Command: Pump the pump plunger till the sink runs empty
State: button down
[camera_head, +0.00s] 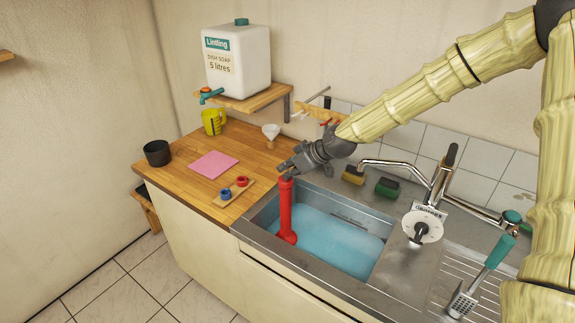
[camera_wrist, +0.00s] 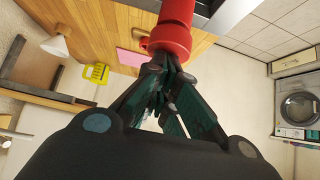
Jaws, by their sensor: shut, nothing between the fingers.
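The sink (camera_head: 268,216) is a steel basin with blue water in it. A red pump (camera_head: 286,212) stands upright in the sink's left part, its foot in the water. My gripper (camera_head: 285,173) is at the top of the red pump, with its fingers shut and nothing between them. In the wrist view the shut fingertips (camera_wrist: 163,62) are right at the red collar of the pump (camera_wrist: 172,38). I cannot tell whether they touch it. The plunger's handle is not clearly seen; my gripper covers the pump's top.
Sponges (camera_head: 354,175) lie behind. Left, the wooden counter holds a pink cloth (camera_head: 213,165), black pot (camera_head: 157,153), yellow jug (camera_head: 213,121) and funnel (camera_head: 271,133).

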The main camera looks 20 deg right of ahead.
jog(key=shift+s+f, duration=0.1)
jog(key=shift+f, duration=0.05)
notch_tip(320, 180, up, 4)
jog(key=shift+f+p, duration=0.1)
jog(key=shift+p, duration=1)
jog(key=b+v, duration=0.4)
jog(key=v, duration=0.6)
jog(key=shift+r, duration=0.2)
notch_tip(320, 180, up, 4)
jog(key=b, duration=0.3)
jog(key=shift+a, duration=0.15)
